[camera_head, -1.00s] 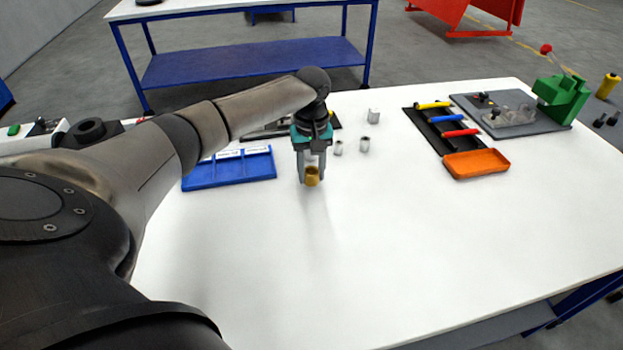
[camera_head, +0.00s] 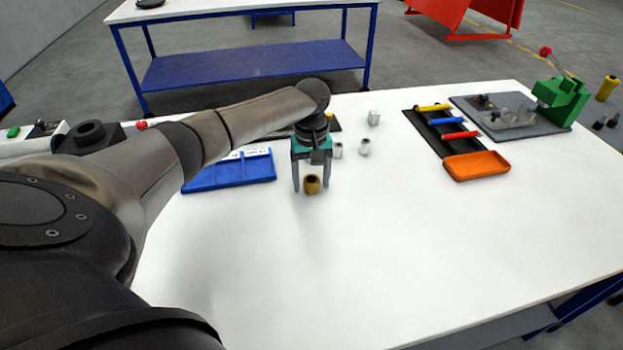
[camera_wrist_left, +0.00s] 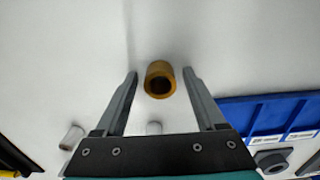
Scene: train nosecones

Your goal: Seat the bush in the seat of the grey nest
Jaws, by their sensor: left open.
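The bush, a brass-coloured hollow cylinder (camera_head: 312,185), stands upright on the white table, its bore facing up. My left gripper (camera_head: 311,188) is open above the table with a finger on each side of it. In the left wrist view the bush (camera_wrist_left: 160,80) sits between the fingertips (camera_wrist_left: 160,74), with a gap on both sides. A grey block with a round hole (camera_wrist_left: 271,160), which looks like the grey nest, shows beside the blue tray in the wrist view; my arm mostly hides that area in the head view. My right gripper is not in view.
A blue tray (camera_head: 230,180) lies left of the gripper. Small silver cylinders (camera_head: 364,147) stand behind it to the right. Farther right are a dark rack with coloured handles (camera_head: 448,130), an orange tray (camera_head: 477,166) and a green press (camera_head: 560,100). The front of the table is clear.

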